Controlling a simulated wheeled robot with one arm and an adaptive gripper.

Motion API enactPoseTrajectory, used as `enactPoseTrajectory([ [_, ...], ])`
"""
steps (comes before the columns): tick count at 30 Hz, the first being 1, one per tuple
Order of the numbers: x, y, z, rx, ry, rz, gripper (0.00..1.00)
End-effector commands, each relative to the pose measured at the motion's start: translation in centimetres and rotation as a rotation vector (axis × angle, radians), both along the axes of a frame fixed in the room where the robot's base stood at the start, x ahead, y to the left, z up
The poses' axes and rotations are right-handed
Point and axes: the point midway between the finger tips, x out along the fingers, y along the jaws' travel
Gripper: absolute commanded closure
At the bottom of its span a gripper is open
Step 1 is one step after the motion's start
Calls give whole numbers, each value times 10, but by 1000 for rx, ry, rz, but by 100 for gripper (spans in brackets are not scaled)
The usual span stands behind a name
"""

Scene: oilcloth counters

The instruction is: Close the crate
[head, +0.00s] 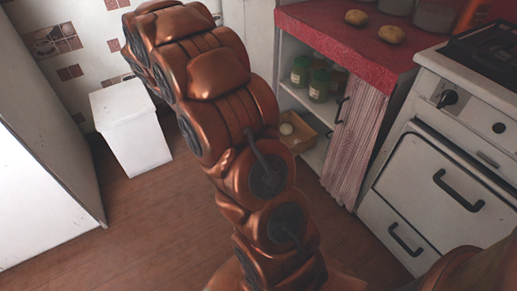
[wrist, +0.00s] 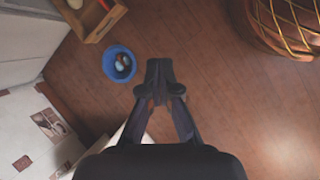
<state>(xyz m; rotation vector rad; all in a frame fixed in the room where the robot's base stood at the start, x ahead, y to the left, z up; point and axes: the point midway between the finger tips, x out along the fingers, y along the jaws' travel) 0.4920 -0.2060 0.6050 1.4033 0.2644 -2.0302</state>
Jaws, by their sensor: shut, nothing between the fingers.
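An open wooden box (head: 297,137), which may be the crate, sits low in the cabinet in the head view, with a pale round thing in it. An open wooden box also shows at the top left of the wrist view (wrist: 88,34), cut off by the picture edge, with small red and pale things inside. I see no lid on it. My gripper (wrist: 158,66) is shut and empty in the wrist view, apart from the box and to its lower right. In the head view my arm hides the gripper.
A blue bowl (wrist: 119,64) with small pale and reddish things shows near my gripper. A white bin (head: 132,128) stands on the floor. Green-lidded jars (head: 319,85) stand on the shelf, beside a striped curtain (head: 355,140). A stove (head: 440,185) is at right.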

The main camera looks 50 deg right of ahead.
Motion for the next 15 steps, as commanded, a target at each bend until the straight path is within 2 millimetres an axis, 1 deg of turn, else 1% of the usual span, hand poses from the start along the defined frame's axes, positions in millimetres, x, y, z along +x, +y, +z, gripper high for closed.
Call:
enactPoseTrajectory([
  [1, 9, -10, -22, -7, 16, 21, 100],
  [5, 34, -36, -55, -34, 47, 90, 100],
  [9, 58, -64, -94, -61, 83, 165, 100],
  [11, 66, -75, -111, -72, 101, 196, 100],
  [12, 72, -83, -124, -79, 113, 218, 100],
  [14, 82, -95, -140, -91, 128, 250, 100],
  [15, 86, -103, -153, -97, 142, 271, 100],
])
